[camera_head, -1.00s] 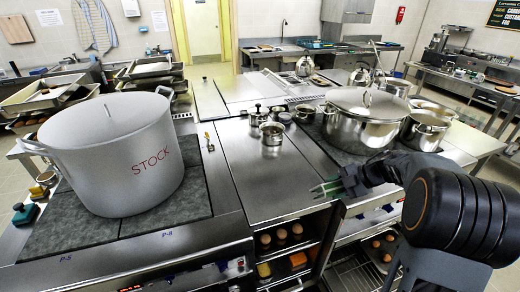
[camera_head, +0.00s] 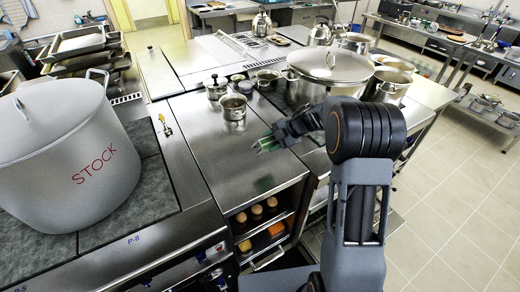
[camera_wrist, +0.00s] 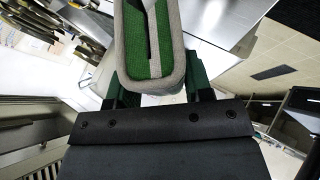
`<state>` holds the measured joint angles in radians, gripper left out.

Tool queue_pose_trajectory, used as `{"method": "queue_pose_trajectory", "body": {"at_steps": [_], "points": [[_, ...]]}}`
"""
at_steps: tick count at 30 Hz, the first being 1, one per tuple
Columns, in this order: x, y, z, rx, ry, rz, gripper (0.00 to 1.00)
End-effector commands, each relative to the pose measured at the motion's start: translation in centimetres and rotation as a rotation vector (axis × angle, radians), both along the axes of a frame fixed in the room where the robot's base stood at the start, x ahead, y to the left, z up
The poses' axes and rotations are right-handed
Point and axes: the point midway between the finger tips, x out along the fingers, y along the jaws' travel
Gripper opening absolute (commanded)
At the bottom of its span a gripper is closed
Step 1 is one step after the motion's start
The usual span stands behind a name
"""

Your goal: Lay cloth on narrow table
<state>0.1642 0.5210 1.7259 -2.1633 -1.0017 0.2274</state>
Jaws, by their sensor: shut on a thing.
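In the head view the held cloth is too small to make out apart from the green fingers. I cannot tell for sure which surface is the narrow table.
A large pot marked STOCK (camera_head: 75,150) stands on the left hob. Below is an open shelf with eggs (camera_head: 256,211). Tiled floor (camera_head: 460,190) is free at right.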

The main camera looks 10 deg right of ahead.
Motion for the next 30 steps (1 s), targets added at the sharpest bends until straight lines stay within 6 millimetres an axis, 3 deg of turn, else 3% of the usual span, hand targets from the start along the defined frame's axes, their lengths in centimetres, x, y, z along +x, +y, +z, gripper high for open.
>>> {"method": "queue_pose_trajectory", "body": {"at_steps": [3, 7, 15, 24, 30], "points": [[1.0, 1.2, -2.2, 0.000, 0.004, 0.000, 0.16], [1.8, 2.1, -3.7, 0.000, 0.003, -0.003, 0.16], [2.5, 2.9, -5.0, 0.001, 0.001, -0.006, 0.16], [2.8, 3.2, -8.3, -0.001, 0.002, -0.007, 0.16], [2.8, 3.2, -8.7, -0.001, 0.000, -0.006, 0.16]]}}
